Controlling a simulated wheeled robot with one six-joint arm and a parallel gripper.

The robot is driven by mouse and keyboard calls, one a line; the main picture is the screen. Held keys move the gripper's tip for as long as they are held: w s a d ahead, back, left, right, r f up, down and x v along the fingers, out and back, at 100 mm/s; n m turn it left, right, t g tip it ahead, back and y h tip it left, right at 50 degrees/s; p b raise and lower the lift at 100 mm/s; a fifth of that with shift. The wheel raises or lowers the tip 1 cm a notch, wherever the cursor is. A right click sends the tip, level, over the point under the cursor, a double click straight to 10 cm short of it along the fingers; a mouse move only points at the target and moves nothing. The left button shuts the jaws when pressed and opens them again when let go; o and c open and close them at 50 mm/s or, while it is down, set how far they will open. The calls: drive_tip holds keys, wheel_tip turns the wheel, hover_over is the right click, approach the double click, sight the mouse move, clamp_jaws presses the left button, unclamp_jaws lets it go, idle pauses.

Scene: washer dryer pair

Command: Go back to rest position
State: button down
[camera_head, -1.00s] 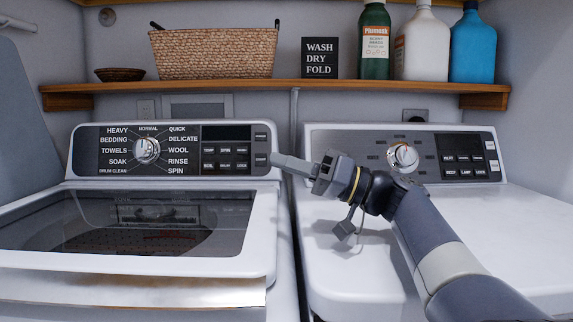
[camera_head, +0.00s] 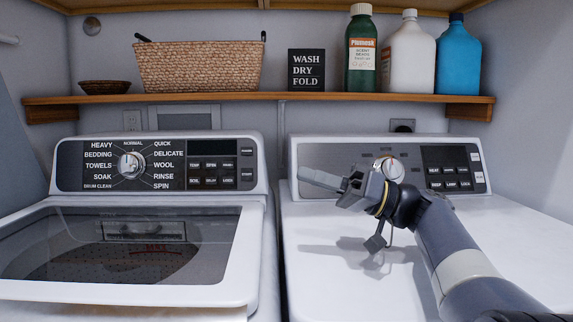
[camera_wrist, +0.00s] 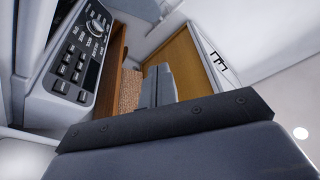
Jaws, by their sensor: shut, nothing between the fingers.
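My gripper (camera_head: 318,182) is shut and empty in the head view. It hangs above the white top of the right machine, the dryer (camera_head: 510,250), in front of the left end of that machine's control panel, and points left. It looks clear of the washer (camera_head: 250,265) and its panel (camera_head: 150,163). In the wrist view my gripper's fingers (camera_wrist: 158,86) sit together. A control panel with buttons (camera_wrist: 80,55) shows at the left there, and the woven basket (camera_wrist: 130,90) shows behind the fingers.
A wooden shelf (camera_head: 270,99) runs above both machines. It holds a basket (camera_head: 200,66), a small bowl (camera_head: 105,87), a black sign (camera_head: 306,70) and green (camera_head: 361,50), white (camera_head: 408,58) and blue (camera_head: 458,60) bottles. The dryer's top is otherwise clear.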

drive_tip(key=shift+v, duration=1)
drive_tip(key=shift+w, duration=0.15)
drive_tip(key=a+b, duration=0.3)
drive_tip(key=a, duration=0.6)
drive_tip(key=shift+a+f+b, duration=0.25)
drive_tip(key=shift+f+b, duration=0.05)
